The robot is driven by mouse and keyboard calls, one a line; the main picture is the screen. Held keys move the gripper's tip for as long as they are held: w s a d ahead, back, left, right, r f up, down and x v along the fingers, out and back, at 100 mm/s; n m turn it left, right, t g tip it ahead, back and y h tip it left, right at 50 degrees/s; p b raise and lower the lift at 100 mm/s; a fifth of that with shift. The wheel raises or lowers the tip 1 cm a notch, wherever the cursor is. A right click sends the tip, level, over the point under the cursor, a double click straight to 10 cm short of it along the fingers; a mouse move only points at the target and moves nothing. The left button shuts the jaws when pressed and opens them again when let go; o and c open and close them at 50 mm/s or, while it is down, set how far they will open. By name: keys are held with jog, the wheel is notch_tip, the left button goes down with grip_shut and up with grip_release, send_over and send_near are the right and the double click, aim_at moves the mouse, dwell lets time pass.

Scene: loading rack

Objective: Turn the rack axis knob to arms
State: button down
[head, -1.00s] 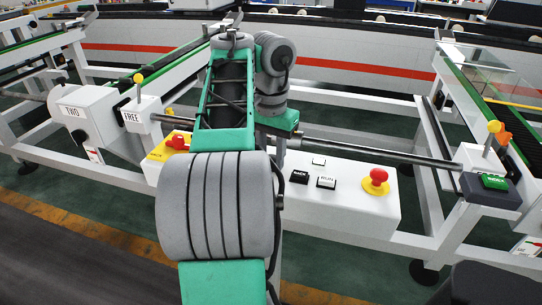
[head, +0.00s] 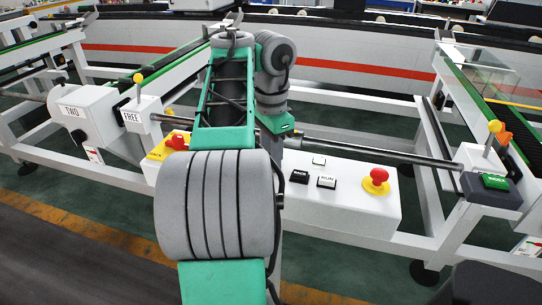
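A white control box (head: 345,212) lies low across the middle of the rack. At its left end a red knob (head: 176,141) sits on a yellow plate (head: 160,152), partly covered by my arm. I cannot read the plate's text or the knob's setting. Toward the right of the box are a black button, a white button (head: 326,182) and a red mushroom button (head: 377,176) on a yellow base. My arm stretches forward over the box, and its wrist bends down behind the links. My gripper's fingers are hidden, so I cannot see whether they touch anything.
A long horizontal bar (head: 385,154) runs above the box. A white block marked FREE (head: 140,113) and a housing marked TWO (head: 80,112) stand at left. A green button (head: 495,181) sits at right. Dark floor lies in front, with a yellow line.

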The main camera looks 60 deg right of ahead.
jog(key=shift+m, duration=0.7)
jog(key=c, duration=1)
grip_release()
notch_tip(320, 180, up, 8)
jog(key=p, duration=0.7)
jog(key=shift+f, duration=0.1)
